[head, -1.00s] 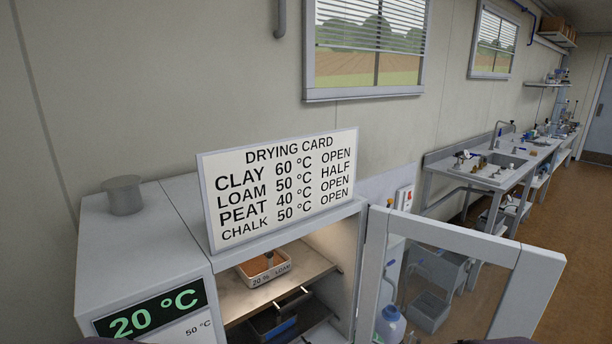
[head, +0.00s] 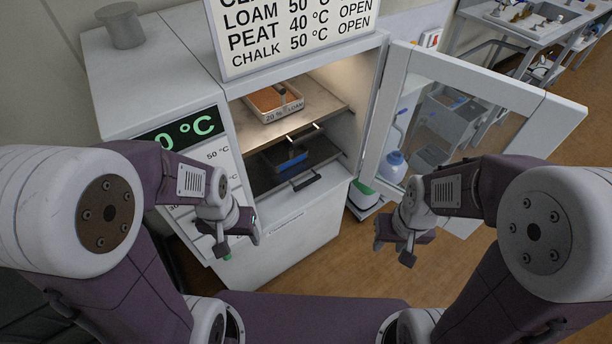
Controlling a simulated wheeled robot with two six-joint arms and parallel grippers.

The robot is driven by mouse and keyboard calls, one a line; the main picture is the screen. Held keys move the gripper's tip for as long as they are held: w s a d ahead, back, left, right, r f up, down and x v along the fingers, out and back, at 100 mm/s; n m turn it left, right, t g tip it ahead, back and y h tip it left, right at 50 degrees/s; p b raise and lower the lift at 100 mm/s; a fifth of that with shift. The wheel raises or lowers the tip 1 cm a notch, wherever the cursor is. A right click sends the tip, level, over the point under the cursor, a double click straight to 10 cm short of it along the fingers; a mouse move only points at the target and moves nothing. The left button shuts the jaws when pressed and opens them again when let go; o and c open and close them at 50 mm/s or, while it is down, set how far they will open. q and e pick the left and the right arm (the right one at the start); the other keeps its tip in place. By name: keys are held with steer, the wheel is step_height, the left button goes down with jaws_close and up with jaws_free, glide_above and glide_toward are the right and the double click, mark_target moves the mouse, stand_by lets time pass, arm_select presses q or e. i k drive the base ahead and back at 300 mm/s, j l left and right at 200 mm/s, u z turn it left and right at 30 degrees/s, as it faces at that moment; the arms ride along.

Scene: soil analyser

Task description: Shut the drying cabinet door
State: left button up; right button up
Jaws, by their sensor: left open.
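The drying cabinet (head: 150,80) stands ahead of me, its lit inside exposed. Its door (head: 480,82), a pale frame around a clear pane, is hinged at the cabinet's right side and stands wide open to the right. A tray of brown soil labelled 20 % LOAM (head: 272,102) is on the upper shelf, and a blue item (head: 290,160) is lower down. My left gripper (head: 236,244) is open in front of the cabinet's lower left front. My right gripper (head: 393,250) looks open and empty, in front of the door's lower hinge side and apart from it. My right arm hides the door's lower part.
The drying card (head: 295,38) and a grey cylinder (head: 122,28) stand on the cabinet top. A bottle with a blue body (head: 393,166) shows through the door pane. A sink bench (head: 500,30) is behind at right.

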mark_target(550, 119)
steer(key=l+u, duration=0.15)
steer(key=l, duration=0.3)
steer(key=l+u, duration=0.2)
steer(key=l, duration=0.25)
steer(key=k+l+u, duration=0.15)
steer(key=l, duration=0.3)
steer(key=k+l+u, duration=0.2)
steer(key=l, duration=0.25)
steer(key=l+u, duration=0.15)
steer(key=l, duration=0.25)
steer(key=k+l+u, duration=0.15)
steer(key=l, duration=0.25)
steer(key=l+u, duration=0.2)
steer(key=l, duration=0.3)
steer(key=l+u, duration=0.25)
steer(key=l, duration=0.2)
steer(key=k+l+u, duration=0.2)
steer(key=l, duration=0.25)
steer(key=l+u, duration=0.2)
steer(key=l, duration=0.3)
steer(key=i+l+u, duration=0.2)
steer(key=l, duration=0.2)
steer(key=l+u, duration=0.2)
steer(key=l, duration=0.2)
steer(key=i, duration=0.05)
